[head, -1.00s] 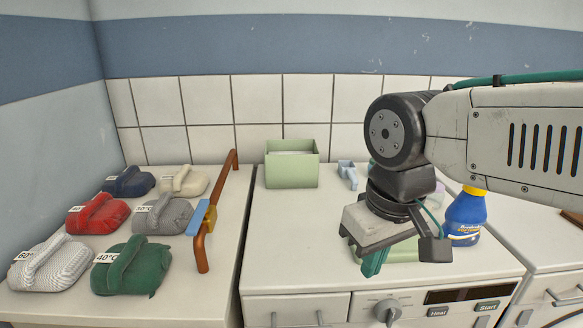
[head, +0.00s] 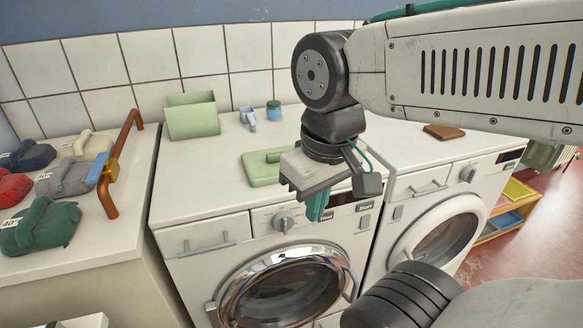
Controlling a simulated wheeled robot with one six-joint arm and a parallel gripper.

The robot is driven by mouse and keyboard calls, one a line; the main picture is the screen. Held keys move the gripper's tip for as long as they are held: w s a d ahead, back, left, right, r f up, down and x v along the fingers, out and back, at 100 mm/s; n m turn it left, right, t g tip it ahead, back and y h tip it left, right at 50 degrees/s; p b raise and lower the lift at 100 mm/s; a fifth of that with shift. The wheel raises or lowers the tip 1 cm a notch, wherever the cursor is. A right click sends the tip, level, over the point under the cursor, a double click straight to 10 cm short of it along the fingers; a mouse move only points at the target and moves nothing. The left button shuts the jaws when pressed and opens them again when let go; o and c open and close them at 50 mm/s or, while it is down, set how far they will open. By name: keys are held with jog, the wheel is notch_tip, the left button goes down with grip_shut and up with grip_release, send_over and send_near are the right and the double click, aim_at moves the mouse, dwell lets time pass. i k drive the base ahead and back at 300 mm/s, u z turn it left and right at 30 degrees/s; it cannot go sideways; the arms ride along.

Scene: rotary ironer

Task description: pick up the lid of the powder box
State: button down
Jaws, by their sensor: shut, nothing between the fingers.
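The powder box (head: 192,118) is a pale green open-topped box at the back left of the washing machine's top. Its lid (head: 260,170) is taken to be the flat pale green piece with a raised grip, lying on the same top nearer the front edge. The lid's right part is hidden behind my gripper. My gripper (head: 316,208) has teal fingers, shut and empty, pointing down. In the picture the fingers lie to the right of and below the lid, in front of the machine's control panel. No contact with the lid shows.
A blue scoop (head: 248,120) and a teal-lidded jar (head: 274,110) stand behind the lid. A brown block (head: 444,132) lies on the right machine. An orange-brown rail (head: 118,165) stands at left beside folded cloth bundles (head: 40,226). The machine top left of the lid is clear.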

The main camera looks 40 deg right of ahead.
aim_at(261, 166)
jog(key=z, duration=0.9)
jog(key=k, duration=0.5)
jog(key=u, duration=0.45)
jog(key=i, duration=0.9)
jog(key=z, duration=0.05)
